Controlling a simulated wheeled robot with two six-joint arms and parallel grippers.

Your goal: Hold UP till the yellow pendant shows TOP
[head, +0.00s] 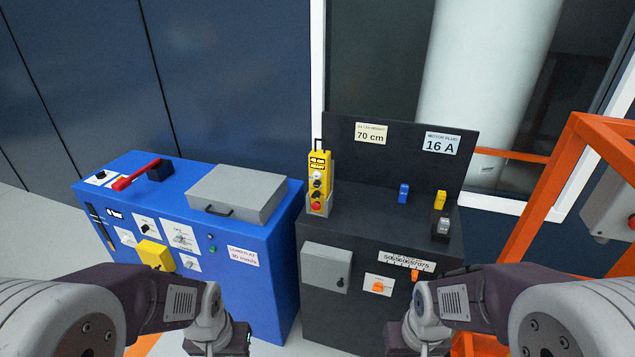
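The yellow pendant (319,178) stands upright in a grey holder (318,207) at the left end of the black cabinet's top. It has a small display (318,163) at its upper part, too small to read, with a white button, dark buttons and a red button below. My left gripper (232,340) is low at the bottom of the view, in front of the blue cabinet, and apart from the pendant. My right gripper (412,342) is low in front of the black cabinet, also apart from it. The fingers of both are largely hidden or cut off.
The blue cabinet (270,285) carries a red lever (135,175), a grey lidded box (238,192) and a yellow knob block (155,256). The black cabinet (325,310) has blue, yellow and grey plugs and a "70 cm" sign (370,134). An orange frame (548,190) stands at right.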

